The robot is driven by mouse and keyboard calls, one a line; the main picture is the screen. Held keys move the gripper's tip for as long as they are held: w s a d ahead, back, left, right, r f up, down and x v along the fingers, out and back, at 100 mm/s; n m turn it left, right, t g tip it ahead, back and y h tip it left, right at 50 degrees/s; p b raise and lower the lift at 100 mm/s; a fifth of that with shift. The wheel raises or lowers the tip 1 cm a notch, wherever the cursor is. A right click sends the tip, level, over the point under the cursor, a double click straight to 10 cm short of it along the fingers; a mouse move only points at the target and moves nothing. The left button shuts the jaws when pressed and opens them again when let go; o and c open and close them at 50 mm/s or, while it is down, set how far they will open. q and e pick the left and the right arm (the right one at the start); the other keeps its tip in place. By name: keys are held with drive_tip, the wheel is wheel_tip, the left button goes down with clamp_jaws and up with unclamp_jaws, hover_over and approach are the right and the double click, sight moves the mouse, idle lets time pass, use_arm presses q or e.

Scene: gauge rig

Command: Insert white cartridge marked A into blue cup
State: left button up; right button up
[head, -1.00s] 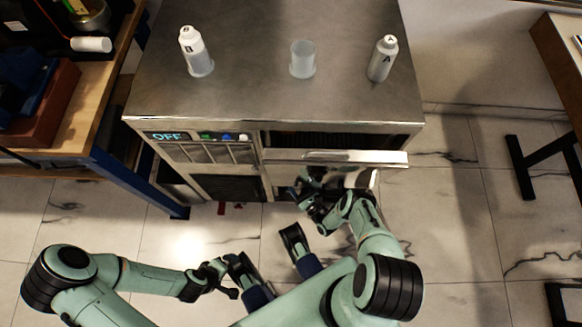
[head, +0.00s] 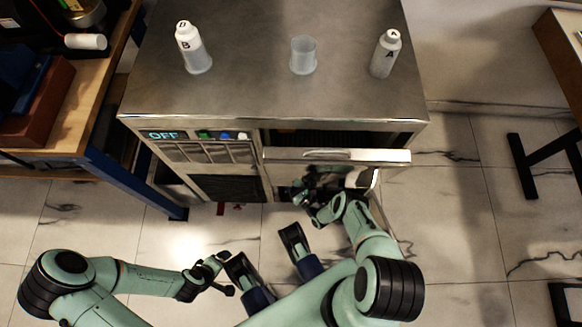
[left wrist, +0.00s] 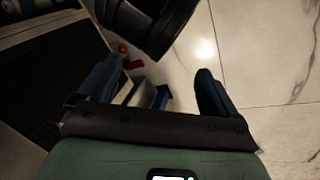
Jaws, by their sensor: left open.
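The white cartridge marked A (head: 385,56) stands upright on the right of the metal cabinet top in the head view. An empty translucent pale cup (head: 303,56) stands at the middle of the top; no strong blue shows on it. My left gripper (head: 226,270) is low, in front of the cabinet and far from both. In the left wrist view its jaws (left wrist: 155,88) are open with nothing between them. My right gripper (head: 298,191) is low at the cabinet front, below the drawer; its fingers are partly hidden and their state is unclear.
A white cartridge marked B (head: 192,48) stands at the left of the cabinet top (head: 250,95). A drawer front with a handle (head: 335,157) sticks out on the right, below a dark opening. The panel reads OFF (head: 163,135). A cluttered workbench (head: 95,110) is at left.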

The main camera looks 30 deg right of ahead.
use_arm(q)
drive_tip(key=shift+w+a+f+t+b, duration=0.3)
drive_tip(key=shift+w+a+f+b, duration=0.2)
drive_tip(key=shift+w, duration=0.25)
use_arm(e)
drive_tip(key=shift+f, duration=0.4)
drive_tip(key=o, duration=1)
drive_tip(key=shift+c, duration=0.2)
use_arm(q)
drive_tip(key=shift+d, duration=0.1)
use_arm(e)
drive_tip(key=shift+r+p, duration=0.85)
drive_tip(key=shift+p, duration=0.1)
use_arm(q)
drive_tip(key=shift+g+h, duration=0.3)
drive_tip(key=shift+g, duration=0.4)
drive_tip(key=shift+s+d+r+p, duration=0.15)
drive_tip(key=shift+s+d+r, duration=0.2)
drive_tip(key=shift+s+r, duration=0.25)
drive_tip(key=shift+s+d+r+p, duration=0.1)
drive_tip(key=shift+s+d+r, duration=0.25)
drive_tip(key=shift+s, duration=0.4)
drive_tip(key=shift+s+d+r+p, duration=0.15)
drive_tip(key=shift+s+d+r, duration=0.15)
drive_tip(key=shift+s+r, duration=0.3)
use_arm(e)
drive_tip(key=s+d, duration=0.1)
drive_tip(key=s, duration=1.1)
drive_tip(key=shift+f, duration=0.25)
